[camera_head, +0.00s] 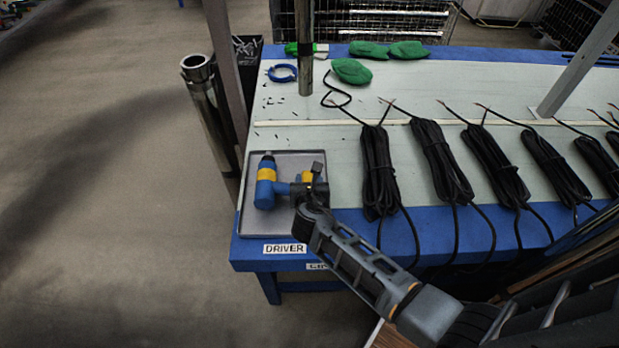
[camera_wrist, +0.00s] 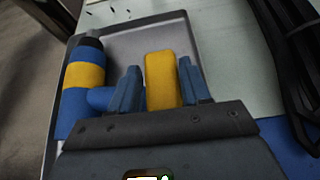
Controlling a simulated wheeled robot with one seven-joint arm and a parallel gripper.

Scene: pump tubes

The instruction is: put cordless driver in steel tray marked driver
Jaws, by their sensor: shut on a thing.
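The cordless driver (camera_head: 266,186) is blue with yellow bands and a dark tip. It lies on its side over the floor of the steel tray (camera_head: 280,228), within its rim. I cannot tell if it rests on the tray floor. The DRIVER label (camera_head: 284,249) is on the table edge just in front of the tray. My gripper (camera_head: 309,187) is over the tray's right part, shut on the driver's yellow end. In the wrist view, the yellow end of the driver (camera_wrist: 161,80) sits between the two fingers, and its body is to the left.
Several black cable bundles (camera_head: 378,172) lie in a row right of the tray. Green cloth pieces (camera_head: 352,71), a blue ring (camera_head: 282,73) and a grey post stand or lie farther back. The pale tabletop behind the tray is mostly clear.

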